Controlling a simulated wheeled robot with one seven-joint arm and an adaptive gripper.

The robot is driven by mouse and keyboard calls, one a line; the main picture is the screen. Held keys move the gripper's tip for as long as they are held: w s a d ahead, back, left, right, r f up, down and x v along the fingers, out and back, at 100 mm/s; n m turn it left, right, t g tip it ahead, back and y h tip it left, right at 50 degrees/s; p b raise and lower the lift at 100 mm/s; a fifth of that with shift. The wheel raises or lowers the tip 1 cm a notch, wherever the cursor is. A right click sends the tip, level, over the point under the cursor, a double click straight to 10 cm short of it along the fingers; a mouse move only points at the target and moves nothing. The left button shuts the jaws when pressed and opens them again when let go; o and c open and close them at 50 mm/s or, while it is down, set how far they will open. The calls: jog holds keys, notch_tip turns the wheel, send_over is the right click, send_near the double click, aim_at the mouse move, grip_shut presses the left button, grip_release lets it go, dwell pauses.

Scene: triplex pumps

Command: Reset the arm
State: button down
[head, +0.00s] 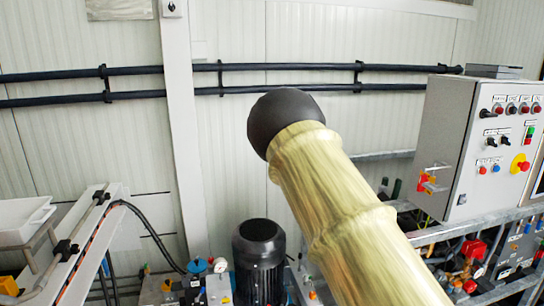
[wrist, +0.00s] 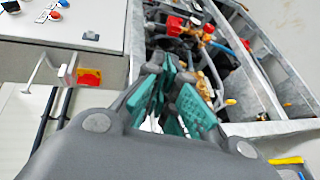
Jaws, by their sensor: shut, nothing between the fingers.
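My gripper (wrist: 172,80) shows in the wrist view with its grey body at the bottom and teal finger pads near the middle. The fingers are shut and hold nothing. Behind the fingertips is a metal frame with pump parts (wrist: 207,38), but I cannot tell how far away it is. In the head view my arm, in a yellowish sleeve with a dark rounded joint (head: 285,118), crosses from the bottom right to the middle. My gripper does not show in the head view.
A grey control cabinet (head: 455,150) with buttons and a red-yellow switch stands at the right. A black motor (head: 259,262) stands below the arm's left side. Black pipes (head: 235,68) run along the white wall. A white tray (head: 22,222) is at the far left.

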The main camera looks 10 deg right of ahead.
jog(key=s+a+f+m+g+y, duration=0.15)
jog(key=s+a+f+y, duration=0.4)
jog(key=f, duration=0.75)
jog(key=s+a+f+m+g+y, duration=0.1)
jog(key=s+a+f+g+y, duration=0.1)
jog(key=s+a+f, duration=0.8)
jog(key=s+a+f+m+g+y, duration=0.1)
jog(key=s+a+f+g+y, duration=0.1)
jog(key=s+a+f, duration=0.3)
jog(key=s+a+f+m+g+y, duration=0.1)
jog(key=s+a+f+y, duration=0.3)
jog(key=a, duration=0.8)
jog(key=s+f+m, duration=0.1)
jog(key=s+f, duration=0.1)
jog(key=s, duration=0.2)
jog(key=shift+f+g, duration=0.3)
jog(key=shift+g, duration=0.05)
jog(key=shift+s, duration=0.2)
